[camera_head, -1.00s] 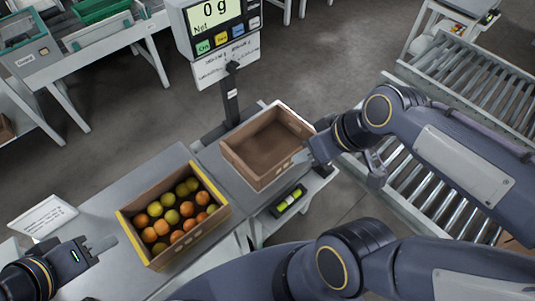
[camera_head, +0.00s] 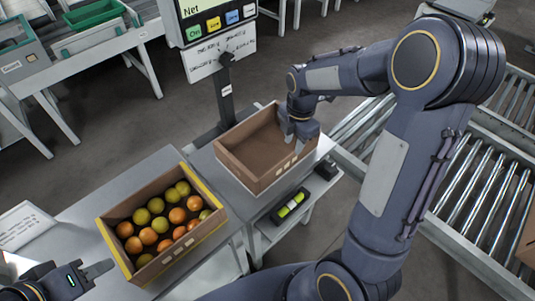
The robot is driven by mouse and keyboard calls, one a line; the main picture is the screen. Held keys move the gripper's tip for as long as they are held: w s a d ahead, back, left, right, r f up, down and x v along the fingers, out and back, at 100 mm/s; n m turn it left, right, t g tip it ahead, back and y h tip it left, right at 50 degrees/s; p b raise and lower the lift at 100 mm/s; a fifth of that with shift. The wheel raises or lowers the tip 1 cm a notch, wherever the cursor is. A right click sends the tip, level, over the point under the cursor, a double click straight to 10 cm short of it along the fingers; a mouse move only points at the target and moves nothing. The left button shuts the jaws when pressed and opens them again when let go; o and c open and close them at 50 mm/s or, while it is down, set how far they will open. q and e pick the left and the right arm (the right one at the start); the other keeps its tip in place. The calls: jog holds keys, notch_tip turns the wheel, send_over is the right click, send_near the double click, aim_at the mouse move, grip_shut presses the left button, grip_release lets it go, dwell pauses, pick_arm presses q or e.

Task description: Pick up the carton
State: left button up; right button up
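An empty brown cardboard carton (camera_head: 238,165) stands upright on the scale's plate, below the display, in the middle of the head view. My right gripper (camera_head: 298,131) points down at the carton's right wall. Its fingers overlap the rim and hide part of that wall. I cannot tell whether they are closed on it. My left gripper (camera_head: 100,269) is low at the left, beside this second carton, apparently empty. Its finger gap cannot be made out.
The scale's display (camera_head: 212,18) stands on a post (camera_head: 225,95) behind the empty carton. Roller conveyors (camera_head: 485,190) are at right. A white card (camera_head: 22,226) stands at far left.

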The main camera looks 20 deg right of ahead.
aim_at(288, 170)
jog(key=shift+w+d+f+n, duration=0.1)
jog(key=shift+w+f+n, duration=0.25)
jog(key=shift+f, duration=0.3)
jog(key=shift+w+d+f+n, duration=0.1)
jog(key=shift+w+f+n, duration=0.1)
jog(key=shift+f+n, duration=0.35)
jog(key=f, duration=0.7)
jog(key=shift+s+a+f+b, duration=0.15)
jog(key=shift+a+f+b, duration=0.2)
jog(key=shift+c, duration=0.4)
grip_shut()
